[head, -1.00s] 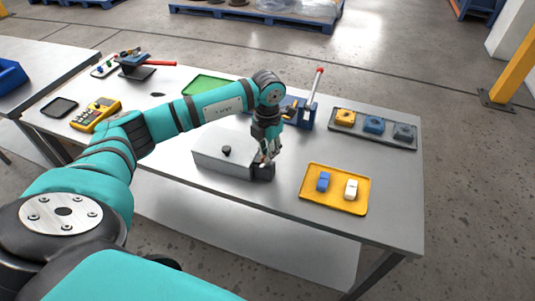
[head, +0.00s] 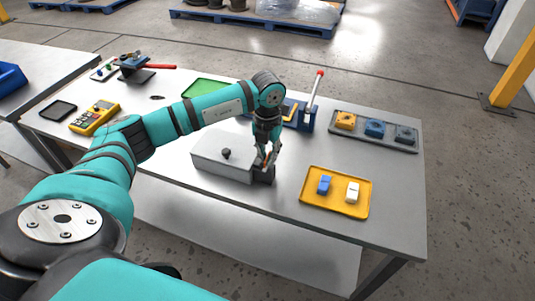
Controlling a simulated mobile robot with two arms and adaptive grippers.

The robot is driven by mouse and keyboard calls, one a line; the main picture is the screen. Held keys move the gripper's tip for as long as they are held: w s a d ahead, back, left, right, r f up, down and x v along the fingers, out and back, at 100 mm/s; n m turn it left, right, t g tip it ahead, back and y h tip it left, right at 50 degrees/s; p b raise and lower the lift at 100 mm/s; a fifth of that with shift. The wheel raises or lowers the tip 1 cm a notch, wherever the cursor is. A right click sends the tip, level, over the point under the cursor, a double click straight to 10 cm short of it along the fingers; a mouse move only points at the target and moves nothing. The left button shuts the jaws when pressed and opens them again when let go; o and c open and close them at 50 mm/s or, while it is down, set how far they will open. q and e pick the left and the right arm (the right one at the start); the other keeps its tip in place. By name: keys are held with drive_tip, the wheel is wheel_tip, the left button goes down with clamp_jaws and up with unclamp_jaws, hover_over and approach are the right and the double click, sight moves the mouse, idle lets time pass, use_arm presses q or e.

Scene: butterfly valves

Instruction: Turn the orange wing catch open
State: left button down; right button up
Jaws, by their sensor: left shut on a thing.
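My left gripper (head: 265,160) points down at the right end of a grey box (head: 222,152) that has a black knob on top. A dark block (head: 265,176) sits at that end of the box. The gripper is shut on a small orange-red piece, the wing catch (head: 265,157), just above the dark block. The fingers hide most of the catch, so I cannot tell its angle. My right gripper does not show.
A yellow tray (head: 336,207) with a blue and a white block lies right of the box. A grey tray (head: 373,144) with several coloured parts is behind it. A blue fixture with a red-tipped lever (head: 313,95) stands behind my gripper.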

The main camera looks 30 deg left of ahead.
use_arm(q)
drive_tip(key=shift+r, duration=0.1)
drive_tip(key=c, duration=1.5)
unclamp_jaws()
wheel_tip(320, 180, up, 12)
